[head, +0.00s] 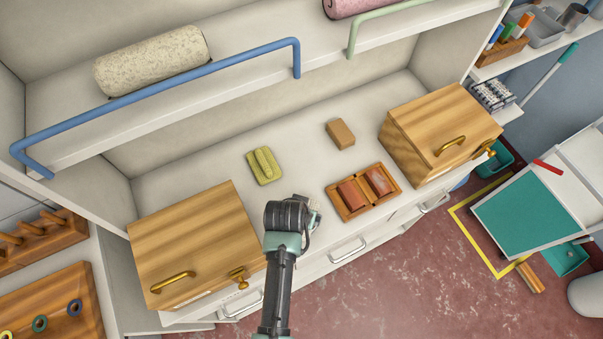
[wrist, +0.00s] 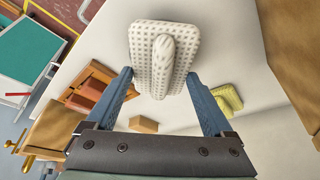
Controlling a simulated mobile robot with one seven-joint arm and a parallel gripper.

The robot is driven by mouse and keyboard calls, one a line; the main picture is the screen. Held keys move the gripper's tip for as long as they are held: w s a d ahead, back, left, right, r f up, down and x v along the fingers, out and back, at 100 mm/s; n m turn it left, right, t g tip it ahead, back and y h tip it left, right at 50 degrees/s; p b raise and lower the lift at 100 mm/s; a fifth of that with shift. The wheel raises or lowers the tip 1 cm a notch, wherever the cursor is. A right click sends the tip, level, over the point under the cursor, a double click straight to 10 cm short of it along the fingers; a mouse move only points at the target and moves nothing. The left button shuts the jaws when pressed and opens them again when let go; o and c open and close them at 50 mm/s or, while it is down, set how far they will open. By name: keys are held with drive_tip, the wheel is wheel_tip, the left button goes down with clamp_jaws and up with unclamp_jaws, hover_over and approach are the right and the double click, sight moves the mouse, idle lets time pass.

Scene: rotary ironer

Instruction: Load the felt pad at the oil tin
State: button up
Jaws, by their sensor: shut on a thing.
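A pale dotted pad with a raised rounded grip (wrist: 150,35), which looks like the felt pad, is held between the two blue-grey fingers of my gripper (wrist: 157,72) in the wrist view. In the head view my gripper (head: 312,208) is over the front part of the white counter, and the arm hides most of the pad. A shallow wooden tray (head: 337,203) with two reddish-brown compartments lies to the right of my gripper; it also shows in the wrist view (wrist: 103,70). I cannot tell whether this is the oil tin; no other tin is clear.
A yellow-green pad with a grip (head: 264,166) and a tan block (head: 340,133) lie on the counter (head: 300,152). Wooden boxes stand at the left (head: 190,235) and right (head: 415,125). A blue rail (head: 170,88) crosses the shelf above. Counter between the pad and block is clear.

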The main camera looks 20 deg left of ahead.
drive_tip(key=shift+f, duration=0.45)
idle(1.2)
wheel_tip(320, 180, up, 7)
drive_tip(key=p, duration=0.6)
drive_tip(key=shift+p, duration=0.3)
idle(0.5)
drive_tip(key=shift+r, duration=0.15)
wheel_tip(320, 180, up, 7)
drive_tip(key=p, duration=0.5)
drive_tip(key=s+d+f+b, duration=0.1)
drive_tip(key=d+f+b, duration=0.3)
drive_tip(key=d+b, duration=0.2)
drive_tip(key=s+d+f+m+b, duration=0.1)
drive_tip(key=d+f+b, duration=0.2)
drive_tip(key=d+b, duration=0.3)
drive_tip(key=b, duration=0.4)
drive_tip(key=shift+s+d+f+h+b, duration=0.2)
drive_tip(key=shift+d+f+h+b, duration=0.1)
drive_tip(key=shift+d+f+b, duration=0.1)
